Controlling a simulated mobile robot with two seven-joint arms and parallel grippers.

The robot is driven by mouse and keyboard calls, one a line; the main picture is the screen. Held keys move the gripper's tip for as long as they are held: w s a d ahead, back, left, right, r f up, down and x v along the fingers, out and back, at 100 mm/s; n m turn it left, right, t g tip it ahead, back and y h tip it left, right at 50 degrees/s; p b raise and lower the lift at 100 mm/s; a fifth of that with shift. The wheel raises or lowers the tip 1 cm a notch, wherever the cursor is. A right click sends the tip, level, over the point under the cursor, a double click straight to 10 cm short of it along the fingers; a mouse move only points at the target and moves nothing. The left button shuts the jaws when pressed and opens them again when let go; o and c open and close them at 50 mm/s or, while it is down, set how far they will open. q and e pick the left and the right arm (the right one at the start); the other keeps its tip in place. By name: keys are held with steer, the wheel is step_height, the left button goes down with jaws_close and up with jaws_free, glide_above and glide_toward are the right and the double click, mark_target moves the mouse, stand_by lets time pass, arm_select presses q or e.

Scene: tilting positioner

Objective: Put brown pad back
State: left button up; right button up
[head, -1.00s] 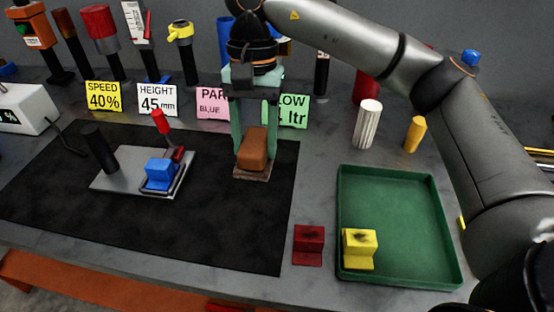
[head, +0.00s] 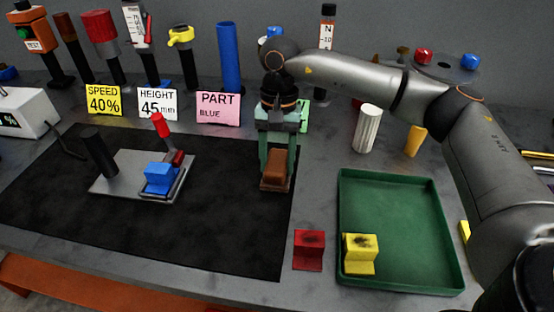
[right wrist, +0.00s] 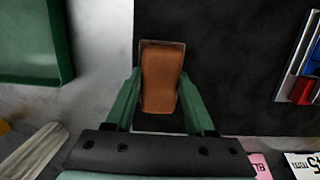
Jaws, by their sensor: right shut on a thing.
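The brown pad (head: 276,170) is a brown block on a thin flat base, near the right edge of the black mat (head: 225,225). My right gripper (head: 277,172) points down with its green fingers on either side of the pad and is shut on it. In the right wrist view the pad (right wrist: 161,78) sits between the two fingertips (right wrist: 160,100), over the mat. I cannot tell whether the pad's base touches the mat. My left gripper is not in view.
A green tray (head: 343,205) holding a yellow block (head: 360,252) stands at the right, with a red block (head: 308,250) beside it. A grey plate (head: 115,178) with a blue block (head: 159,177) lies left on the mat. Cards and upright tools line the back.

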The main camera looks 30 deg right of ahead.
mark_target(278, 154)
steer(key=shift+f, duration=0.2)
steer(key=o, duration=1.2)
steer(key=shift+r, duration=0.1)
steer(key=shift+r, duration=0.2)
steer(key=r, duration=0.4)
steer(key=w+r, duration=0.1)
steer(key=r, duration=0.3)
steer(key=d+r+p, duration=0.1)
steer(key=r, duration=0.2)
steer(key=shift+w+r, duration=0.25)
steer(key=shift+r, duration=0.15)
